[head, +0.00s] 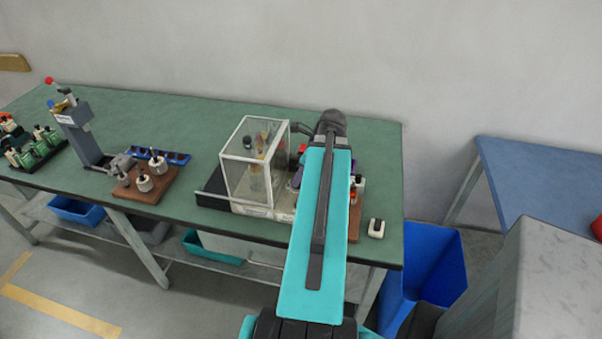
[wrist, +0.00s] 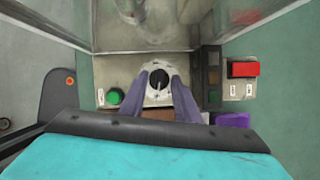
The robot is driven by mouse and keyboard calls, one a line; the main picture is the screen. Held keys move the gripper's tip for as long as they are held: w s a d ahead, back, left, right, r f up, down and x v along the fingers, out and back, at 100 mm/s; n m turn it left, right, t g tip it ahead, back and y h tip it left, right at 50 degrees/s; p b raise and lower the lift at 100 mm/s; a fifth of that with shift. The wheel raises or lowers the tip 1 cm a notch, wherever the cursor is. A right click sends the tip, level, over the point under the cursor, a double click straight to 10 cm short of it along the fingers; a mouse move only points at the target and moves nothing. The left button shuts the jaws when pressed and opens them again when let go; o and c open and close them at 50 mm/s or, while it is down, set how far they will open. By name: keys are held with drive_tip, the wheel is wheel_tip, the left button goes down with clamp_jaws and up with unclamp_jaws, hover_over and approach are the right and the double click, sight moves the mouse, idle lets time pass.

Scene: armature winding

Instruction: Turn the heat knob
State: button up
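The heat knob (wrist: 159,84) is a black knob on a round white dial, in the middle of the wrist view. My gripper (wrist: 161,80) is open, with its two purple fingers on either side of the knob. A gap shows between the knob and each finger, though I cannot tell how far above the panel the fingertips are.
A green button (wrist: 115,96) is left of the dial and a red switch (wrist: 243,69) is to the right. The clear-walled box (head: 255,165) stands close by on the green bench (head: 215,115).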

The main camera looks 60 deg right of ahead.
drive_tip(key=shift+w+f, duration=0.15)
drive_tip(key=shift+f, duration=0.25)
drive_tip(key=shift+c, duration=0.2)
clamp_jaws()
drive_tip(key=shift+d+r, duration=0.1)
drive_tip(key=shift+d, duration=0.25)
drive_tip(key=shift+a, duration=0.2)
